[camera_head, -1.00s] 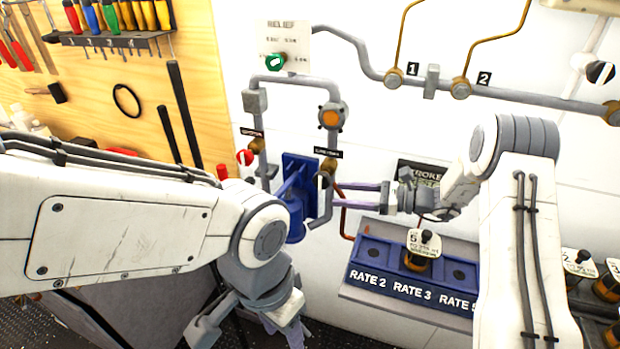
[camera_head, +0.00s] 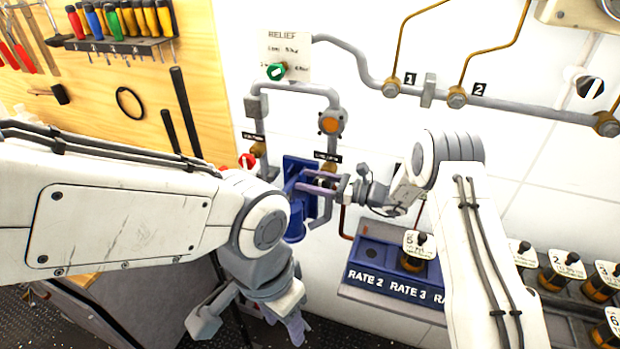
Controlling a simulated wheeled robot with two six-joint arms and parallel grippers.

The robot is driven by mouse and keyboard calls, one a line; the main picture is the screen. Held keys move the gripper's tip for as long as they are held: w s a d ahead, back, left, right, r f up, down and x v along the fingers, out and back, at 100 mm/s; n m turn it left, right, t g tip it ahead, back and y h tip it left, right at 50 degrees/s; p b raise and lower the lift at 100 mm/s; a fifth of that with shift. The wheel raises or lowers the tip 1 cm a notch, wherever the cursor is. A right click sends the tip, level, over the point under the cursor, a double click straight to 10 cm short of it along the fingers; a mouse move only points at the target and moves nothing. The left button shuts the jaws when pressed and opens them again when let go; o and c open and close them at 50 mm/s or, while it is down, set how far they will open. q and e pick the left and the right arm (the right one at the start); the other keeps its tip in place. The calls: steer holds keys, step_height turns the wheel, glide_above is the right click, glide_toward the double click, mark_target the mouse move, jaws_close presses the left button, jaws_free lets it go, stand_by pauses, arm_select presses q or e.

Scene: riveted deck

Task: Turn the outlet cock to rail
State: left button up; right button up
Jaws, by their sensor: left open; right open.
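Two small labels, too blurred to read, sit on the grey pipe loop (camera_head: 290,87). Under the right-hand label (camera_head: 327,156) is a brass cock fitting (camera_head: 328,167); its black-and-white handle is mostly hidden by my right gripper now. Under the left-hand label is a red-and-white cock handle (camera_head: 247,160). My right gripper (camera_head: 312,183) is open, its two fingers pointing left across the right-hand cock, in front of the blue pump bracket; I cannot tell whether they touch the handle. My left gripper (camera_head: 248,322) is open and empty, low in front of the grey cabinet.
A green relief knob (camera_head: 277,72) is above the loop. A blue rack (camera_head: 372,254) marked RATE holds a labelled plug (camera_head: 413,251). More plugs (camera_head: 561,275) stand at right. A pipe (camera_head: 520,103) with brass fittings runs along the white wall. Tools hang on the wooden board (camera_head: 130,65).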

jaws_close()
